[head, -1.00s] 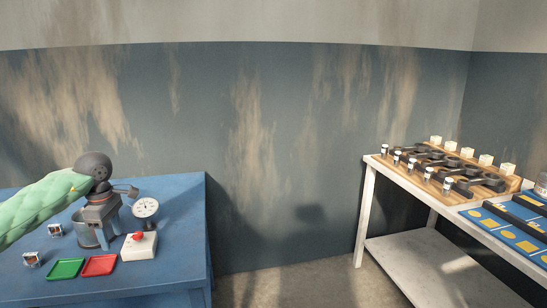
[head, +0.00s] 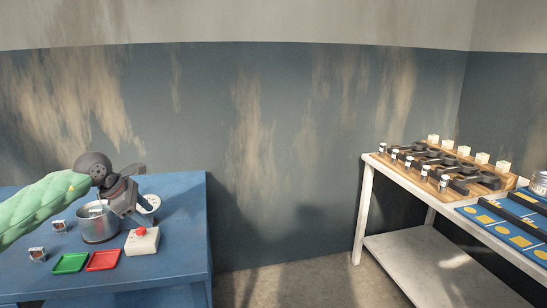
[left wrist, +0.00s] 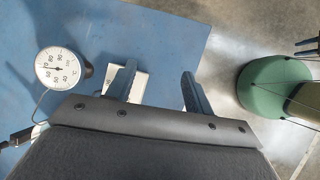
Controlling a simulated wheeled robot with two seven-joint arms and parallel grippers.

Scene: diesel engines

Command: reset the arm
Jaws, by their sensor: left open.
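My left arm with its pale green sleeve comes in from the left in the head view. My left gripper (head: 131,213) is over the blue table, to the right of a metal pot (head: 97,222) and above a white box with a red button (head: 142,241). The jaws are open and I see nothing between them. In the left wrist view the two fingers (left wrist: 158,88) stand apart, with the white box (left wrist: 138,84) partly hidden behind the left finger. A round dial gauge (left wrist: 63,68) lies left of the fingers. My right gripper is not in view.
On the blue table (head: 180,190) lie a green tray (head: 70,263), a red tray (head: 103,260) and two small boxes (head: 37,254). A white bench (head: 400,178) at the right bears a wooden rack with dark parts. Floor between them is clear.

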